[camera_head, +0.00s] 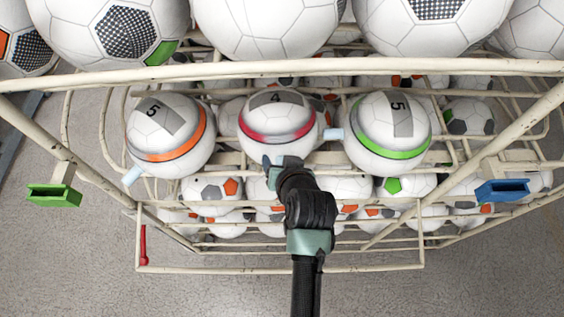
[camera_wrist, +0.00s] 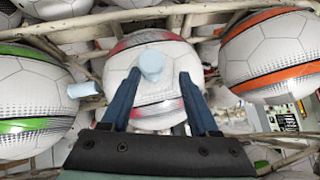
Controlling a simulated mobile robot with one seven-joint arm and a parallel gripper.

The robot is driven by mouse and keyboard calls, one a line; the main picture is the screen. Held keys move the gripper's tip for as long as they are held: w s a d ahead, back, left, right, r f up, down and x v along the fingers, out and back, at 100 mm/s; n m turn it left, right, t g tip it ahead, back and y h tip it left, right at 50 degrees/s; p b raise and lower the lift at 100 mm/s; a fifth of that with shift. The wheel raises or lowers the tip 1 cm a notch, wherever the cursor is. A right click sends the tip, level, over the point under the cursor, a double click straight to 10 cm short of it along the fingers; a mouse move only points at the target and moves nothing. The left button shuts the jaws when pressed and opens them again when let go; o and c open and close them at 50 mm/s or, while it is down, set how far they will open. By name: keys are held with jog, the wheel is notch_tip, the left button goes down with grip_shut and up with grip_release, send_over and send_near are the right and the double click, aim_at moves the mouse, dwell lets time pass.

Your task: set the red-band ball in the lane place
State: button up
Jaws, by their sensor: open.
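The red-band ball (camera_head: 277,118), white with a red stripe and a grey patch marked 4, sits in the middle of the rack's row, between two other banded balls. In the wrist view the red-band ball (camera_wrist: 155,80) is straight ahead, with a pale blue knob (camera_wrist: 151,66) facing me. My gripper (camera_head: 281,160) is at the ball's near lower side. Its two blue fingers (camera_wrist: 158,82) are open, one on each side of the knob; whether they touch it I cannot tell. I cannot tell which spot is the lane place.
The orange-band ball (camera_head: 168,134) and the green-band ball (camera_head: 388,132) flank it, each with a pale blue knob. Cream wire rails (camera_head: 280,69) surround them. A green tray (camera_head: 54,195), a blue tray (camera_head: 502,190) and a red tab (camera_head: 143,245) are on the frame.

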jog(key=shift+r, duration=0.55)
jog(key=shift+s+d+r, duration=0.1)
jog(key=shift+s+d, duration=0.05)
jog(key=shift+s, duration=0.1)
jog(key=b+v, duration=0.1)
jog(key=v, duration=1)
jog(key=shift+s, duration=0.1)
